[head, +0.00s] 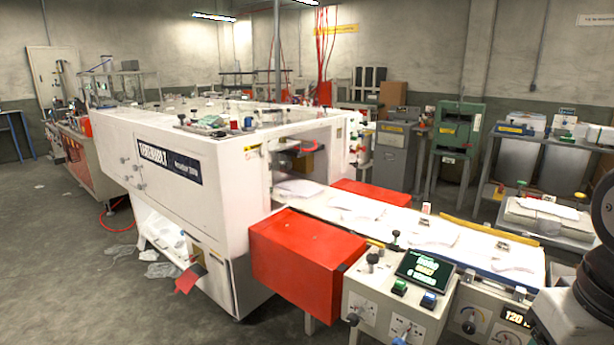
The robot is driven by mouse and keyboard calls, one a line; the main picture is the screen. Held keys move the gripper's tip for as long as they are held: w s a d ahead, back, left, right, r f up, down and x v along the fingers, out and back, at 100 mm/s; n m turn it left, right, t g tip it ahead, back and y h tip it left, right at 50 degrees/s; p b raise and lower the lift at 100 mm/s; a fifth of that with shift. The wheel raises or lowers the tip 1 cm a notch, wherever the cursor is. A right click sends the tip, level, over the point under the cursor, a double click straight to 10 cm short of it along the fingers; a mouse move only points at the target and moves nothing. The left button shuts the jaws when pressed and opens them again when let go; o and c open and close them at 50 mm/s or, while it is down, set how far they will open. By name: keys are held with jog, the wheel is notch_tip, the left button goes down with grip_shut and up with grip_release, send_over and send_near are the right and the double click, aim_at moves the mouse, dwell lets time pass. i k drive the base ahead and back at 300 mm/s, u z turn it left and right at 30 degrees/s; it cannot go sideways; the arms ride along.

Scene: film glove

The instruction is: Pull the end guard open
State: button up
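A long white machine (190,190) with a dark label plate stands left of centre. Its near end has a dark opening (290,160) where a flat white bed (400,225) runs out to the right. A red box-shaped cover (305,258) sits on the near side of the bed, and a second red cover (370,190) shows on its far side. I cannot tell which part is the end guard, or whether it is open.
A control box (385,300) with a green-lit screen (425,268) and knobs stands at the front. Grey benches (540,150) and a green machine (455,135) stand at the back right. Clear floor (60,270) lies at the left, with scraps near the machine.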

aim_at(288, 165)
jog(key=u, duration=0.15)
jog(key=i, duration=0.95)
jog(key=u, duration=0.45)
